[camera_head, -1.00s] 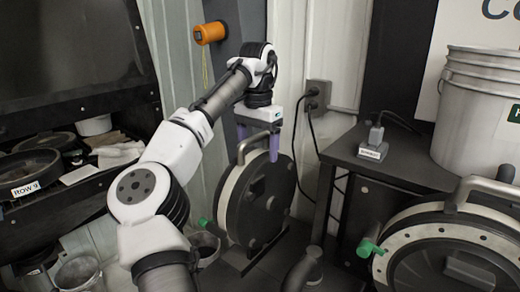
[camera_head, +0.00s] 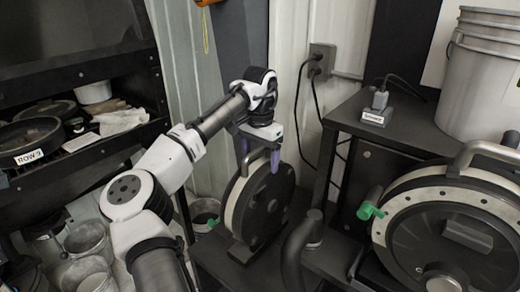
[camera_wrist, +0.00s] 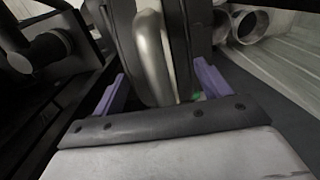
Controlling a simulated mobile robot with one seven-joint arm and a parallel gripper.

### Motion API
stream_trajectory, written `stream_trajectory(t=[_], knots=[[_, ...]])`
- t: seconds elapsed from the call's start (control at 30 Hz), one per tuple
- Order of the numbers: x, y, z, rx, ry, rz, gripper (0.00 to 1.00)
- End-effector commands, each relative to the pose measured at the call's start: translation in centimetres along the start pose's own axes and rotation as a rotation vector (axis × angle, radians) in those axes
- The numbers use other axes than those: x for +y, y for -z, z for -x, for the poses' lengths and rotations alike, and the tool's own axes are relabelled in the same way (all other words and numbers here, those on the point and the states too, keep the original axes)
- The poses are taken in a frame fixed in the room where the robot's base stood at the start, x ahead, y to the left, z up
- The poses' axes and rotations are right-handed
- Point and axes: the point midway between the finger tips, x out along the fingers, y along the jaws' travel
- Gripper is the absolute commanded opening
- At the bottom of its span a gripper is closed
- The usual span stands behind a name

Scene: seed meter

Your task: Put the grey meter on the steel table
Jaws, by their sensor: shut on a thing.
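A round meter (camera_head: 264,214) with a dark grey face, a pale rim and a metal top handle hangs or stands upright in the middle. My gripper (camera_head: 260,158), with purple fingers, is shut on its top handle. In the wrist view the handle (camera_wrist: 151,55) runs between the purple fingers (camera_wrist: 160,92). A low dark surface (camera_head: 215,262) lies under the meter; I cannot tell whether its foot touches it. A dark table (camera_head: 400,128) stands at the right; I cannot tell which surface is the steel table.
A second round meter (camera_head: 450,225) with a white dotted ring and green knob stands at the right front. A dark elbow pipe (camera_head: 297,248) rises beside the held meter. A pale bucket (camera_head: 480,85) and a labelled block (camera_head: 373,118) are on the dark table. Shelves are at the left.

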Motion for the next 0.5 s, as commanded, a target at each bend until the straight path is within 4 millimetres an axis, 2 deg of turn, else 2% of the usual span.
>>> stream_trajectory(t=[0.23, 0.5], knots=[[-0.1, 0.0, -2.3, 0.005, 0.002, 0.001, 0.05], [0.0, 0.1, -2.7, 0.006, 0.002, 0.000, 0.05]])
